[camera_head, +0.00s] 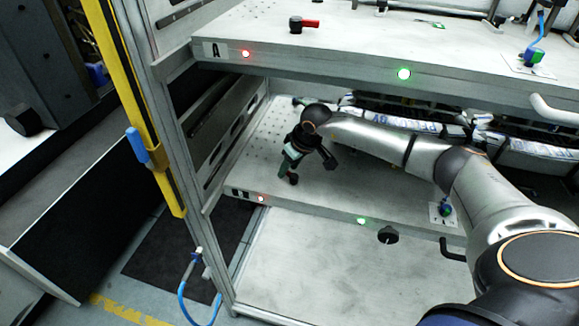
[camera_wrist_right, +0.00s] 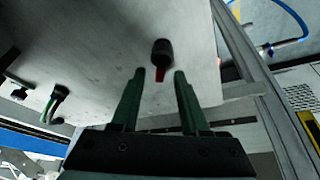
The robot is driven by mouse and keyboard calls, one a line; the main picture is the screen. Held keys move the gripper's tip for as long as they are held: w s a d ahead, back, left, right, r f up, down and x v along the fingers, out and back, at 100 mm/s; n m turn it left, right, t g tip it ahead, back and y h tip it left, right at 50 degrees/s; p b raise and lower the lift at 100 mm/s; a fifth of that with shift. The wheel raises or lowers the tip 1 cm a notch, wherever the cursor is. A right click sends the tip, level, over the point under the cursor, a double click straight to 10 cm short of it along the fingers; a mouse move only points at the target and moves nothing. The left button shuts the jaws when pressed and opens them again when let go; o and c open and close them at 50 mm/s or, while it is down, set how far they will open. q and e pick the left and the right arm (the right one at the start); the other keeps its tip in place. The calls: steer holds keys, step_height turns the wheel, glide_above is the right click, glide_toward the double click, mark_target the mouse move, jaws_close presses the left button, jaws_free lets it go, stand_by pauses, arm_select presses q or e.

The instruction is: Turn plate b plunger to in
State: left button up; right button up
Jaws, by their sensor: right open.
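The lower plate (camera_head: 330,196), which I take to be plate b, is a pale shelf below the upper plate marked A. Its plunger (camera_head: 293,179) shows as a small dark knob near the plate's front left, partly hidden by my right gripper (camera_head: 287,163). In the right wrist view the plunger (camera_wrist_right: 162,50) is a black knob with a red handle pointing toward the gripper. The right gripper (camera_wrist_right: 160,74) is open, its two green fingers either side of the red handle's line. I cannot tell whether they touch it. My left gripper is not in view.
The upper plate (camera_head: 350,50) overhangs my right arm and carries a similar red-handled plunger (camera_head: 304,24). A frame post (camera_head: 165,130) stands close at left. A red light (camera_head: 261,198) and a green light (camera_head: 361,220) sit on the lower plate's front edge. Printed stacks (camera_head: 400,122) lie behind my arm.

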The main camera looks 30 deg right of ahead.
jaws_close()
stand_by(0.3)
stand_by(0.3)
